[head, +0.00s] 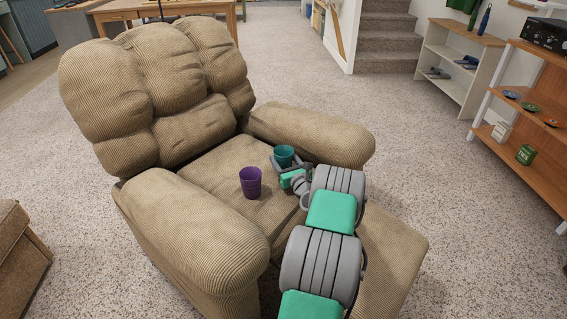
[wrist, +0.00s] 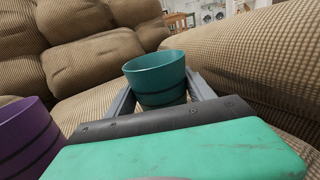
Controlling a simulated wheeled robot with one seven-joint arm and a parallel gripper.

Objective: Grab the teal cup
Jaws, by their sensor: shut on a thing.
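The teal cup (head: 284,155) is upright over the seat of the tan armchair, near the armrest on the right in the head view. In the wrist view the teal cup (wrist: 156,78) stands between my two fingers. My gripper (head: 290,163) is shut on it, with a finger on each side; the cup's lower part is partly hidden by the gripper body in the wrist view (wrist: 160,100). I cannot tell whether the cup's base touches the seat. A purple cup (head: 250,182) stands upright on the seat, left of my gripper; it also shows in the wrist view (wrist: 24,140).
The armchair's armrests (head: 312,133) and backrest (head: 160,75) rise around the seat (head: 215,165). A wooden shelf (head: 540,130) with small items and a white shelf (head: 450,65) stand at the right. Carpet around the chair is open.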

